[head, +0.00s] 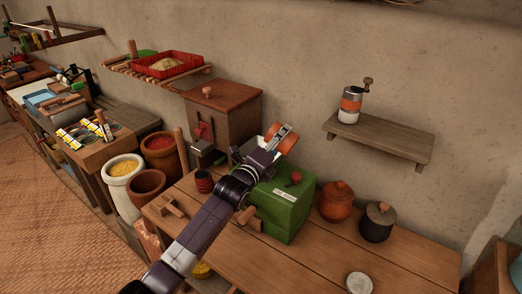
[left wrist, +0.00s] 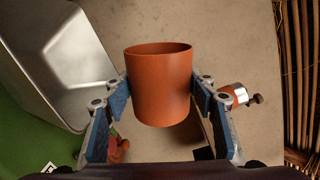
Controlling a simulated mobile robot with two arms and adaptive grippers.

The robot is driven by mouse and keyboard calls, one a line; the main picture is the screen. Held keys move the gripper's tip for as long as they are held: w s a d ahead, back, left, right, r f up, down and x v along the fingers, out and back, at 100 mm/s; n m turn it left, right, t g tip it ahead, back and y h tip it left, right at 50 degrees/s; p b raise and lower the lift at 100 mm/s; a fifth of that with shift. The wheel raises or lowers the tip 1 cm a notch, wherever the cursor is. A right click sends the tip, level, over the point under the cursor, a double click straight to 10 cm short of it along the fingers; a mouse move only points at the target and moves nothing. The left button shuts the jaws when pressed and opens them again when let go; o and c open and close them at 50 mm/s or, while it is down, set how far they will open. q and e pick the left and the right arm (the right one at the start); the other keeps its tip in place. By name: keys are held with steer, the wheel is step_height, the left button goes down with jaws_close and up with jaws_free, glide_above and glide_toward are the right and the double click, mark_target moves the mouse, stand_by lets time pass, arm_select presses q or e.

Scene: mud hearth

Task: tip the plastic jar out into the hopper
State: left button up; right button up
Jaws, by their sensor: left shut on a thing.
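My left gripper (head: 281,141) is shut on the orange plastic jar (left wrist: 160,88), gripping it from both sides. In the head view the jar (head: 287,144) is held above the green mill (head: 287,212). It looks tipped well over onto its side; its contents cannot be seen. The grey metal hopper (left wrist: 72,62) is close beside the jar in the left wrist view, with a gap between them. In the head view my arm partly hides the hopper (head: 243,151) on top of the mill. The right gripper is not in view.
A wall shelf (head: 385,142) with a hand grinder (head: 350,104) is to the right. An orange pot (head: 338,202) and a dark pot (head: 377,222) stand right of the mill. A wooden box (head: 226,112) is behind. The table's (head: 320,262) front right is mostly clear.

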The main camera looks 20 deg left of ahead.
arm_select(q)
steer(key=shift+w+d+r, duration=0.1)
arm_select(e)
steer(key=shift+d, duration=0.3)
arm_select(q)
steer(key=shift+n, duration=0.3)
steer(key=shift+a+r, duration=0.15)
steer(key=shift+a, duration=0.2)
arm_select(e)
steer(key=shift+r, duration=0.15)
arm_select(q)
steer(key=shift+w+n, duration=0.1)
steer(key=shift+n, duration=0.3)
steer(key=shift+a, duration=0.1)
steer(key=shift+a+r+p, duration=0.1)
steer(key=shift+p, duration=0.2)
steer(key=shift+a+r+n, duration=0.15)
steer(key=shift+a+n, duration=0.05)
steer(key=shift+n, duration=0.1)
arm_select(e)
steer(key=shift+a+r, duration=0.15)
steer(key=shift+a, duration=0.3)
